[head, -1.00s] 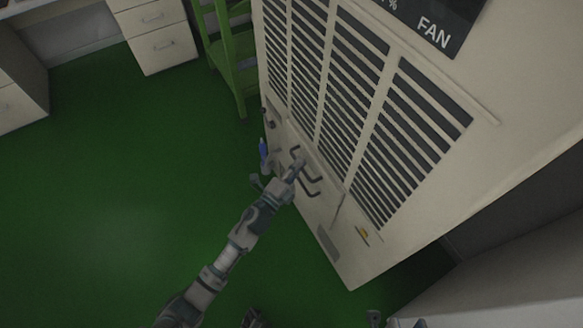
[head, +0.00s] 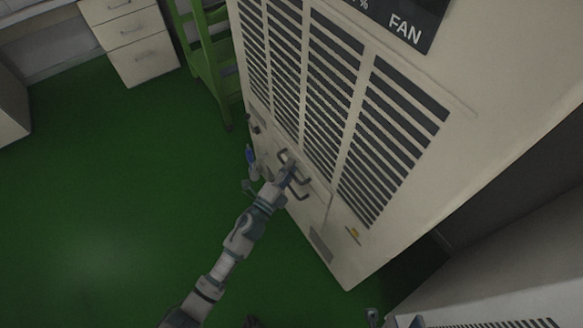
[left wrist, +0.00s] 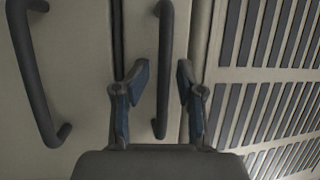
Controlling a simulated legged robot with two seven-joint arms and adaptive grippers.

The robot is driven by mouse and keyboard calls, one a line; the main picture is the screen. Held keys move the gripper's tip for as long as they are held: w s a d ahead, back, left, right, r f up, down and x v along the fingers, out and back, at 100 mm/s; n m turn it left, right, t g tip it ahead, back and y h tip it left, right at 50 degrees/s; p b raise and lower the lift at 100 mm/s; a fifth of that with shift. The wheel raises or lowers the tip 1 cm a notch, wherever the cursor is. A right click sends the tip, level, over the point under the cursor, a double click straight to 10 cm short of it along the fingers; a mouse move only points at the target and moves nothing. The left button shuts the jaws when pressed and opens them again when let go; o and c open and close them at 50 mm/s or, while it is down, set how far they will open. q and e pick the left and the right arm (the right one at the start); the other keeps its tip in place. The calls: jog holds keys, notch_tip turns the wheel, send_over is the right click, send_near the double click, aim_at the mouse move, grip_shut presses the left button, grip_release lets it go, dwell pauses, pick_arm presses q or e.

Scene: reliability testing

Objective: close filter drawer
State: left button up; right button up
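The beige cabinet (head: 400,180) has a low front with two dark bar handles; one handle (head: 302,192) shows beside my left gripper (head: 287,170). In the left wrist view, my left gripper (left wrist: 160,85) is open, with one dark handle (left wrist: 164,70) between its spread fingers as seen; contact cannot be told. A second handle (left wrist: 36,75) stands to the left on another beige panel. A dark gap runs between these two panels, but which is the filter drawer is unclear. Small grey parts at the bottom edge of the head view may be my right gripper (head: 393,320), mostly cut off.
Dark slatted vents (head: 385,140) and a FAN panel (head: 405,25) are above the handles. A green ladder-like frame (head: 205,60) and white drawers (head: 130,40) stand behind. The green floor (head: 110,200) is clear.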

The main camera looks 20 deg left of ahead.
pick_arm(q)
jog(key=v, duration=1.1)
jog(key=shift+s, duration=0.3)
jog(key=shift+f, duration=0.1)
